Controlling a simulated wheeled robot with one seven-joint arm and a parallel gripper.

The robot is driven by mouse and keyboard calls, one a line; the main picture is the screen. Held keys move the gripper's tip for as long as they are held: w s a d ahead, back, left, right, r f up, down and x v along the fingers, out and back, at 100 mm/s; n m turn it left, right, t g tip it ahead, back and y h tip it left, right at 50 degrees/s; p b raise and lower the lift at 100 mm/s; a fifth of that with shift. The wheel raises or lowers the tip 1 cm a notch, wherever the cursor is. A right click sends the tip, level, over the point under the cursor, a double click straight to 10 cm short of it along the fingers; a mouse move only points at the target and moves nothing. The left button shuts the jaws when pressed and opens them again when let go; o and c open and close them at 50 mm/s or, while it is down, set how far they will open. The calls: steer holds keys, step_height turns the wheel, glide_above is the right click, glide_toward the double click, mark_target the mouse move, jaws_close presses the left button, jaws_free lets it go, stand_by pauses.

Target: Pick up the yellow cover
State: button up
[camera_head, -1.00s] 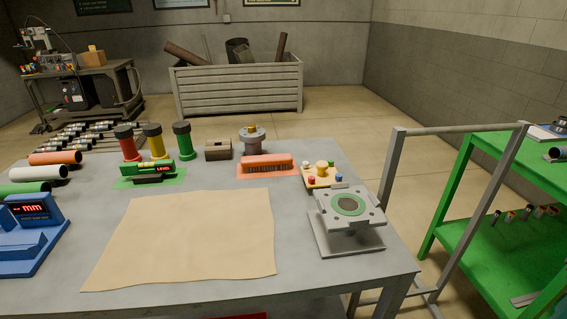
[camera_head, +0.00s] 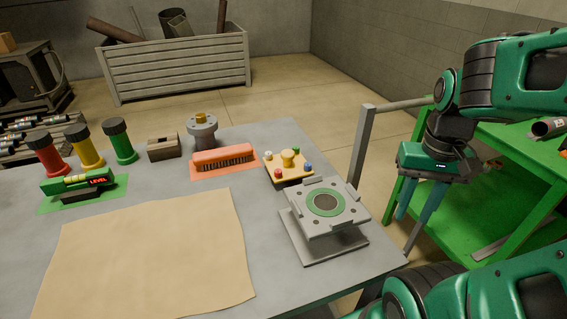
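A small yellow plate with a round yellow knob and several coloured pegs at its corners (camera_head: 272,173) lies at the table's back right; it looks like the yellow cover. It is just behind the grey fixture (camera_head: 309,219), which has a green ring on top and stands on a flat base. My gripper (camera_head: 415,213) hangs at the right, off the table, pointing down in front of the green shelf. Its two teal fingers are apart with nothing seen between them. The gripper is well to the right of the yellow plate and not touching it.
An orange brush (camera_head: 222,155) lies left of the yellow plate. A grey flanged part (camera_head: 203,135) and red, yellow (camera_head: 86,148) and green black-capped cylinders stand farther left. A tan sheet (camera_head: 150,260) covers the front. A grey metal frame (camera_head: 362,150) rises beside the table's right edge.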

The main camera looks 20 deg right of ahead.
steer(key=o, duration=0.4)
steer(key=shift+o, duration=0.4)
steer(key=shift+w+a+r+n, duration=0.25)
steer(key=shift+w+r+n, duration=0.5)
steer(key=shift+r, duration=0.3)
steer(key=n+t+y, duration=0.1)
steer(key=n, duration=1.3)
glide_toward(288, 152)
step_height(288, 152, down, 5)
steer(key=shift+a+r, duration=0.15)
steer(key=shift+r, duration=0.05)
steer(key=shift+w+a+f, duration=0.1)
steer(key=shift+f, duration=0.85)
steer(key=shift+w+a+f, duration=0.1)
steer(key=shift+w+f, duration=0.05)
steer(key=shift+f, duration=0.8)
steer(key=shift+w+a+f, duration=0.1)
steer(key=shift+a+f, duration=0.05)
steer(key=shift+f, duration=0.75)
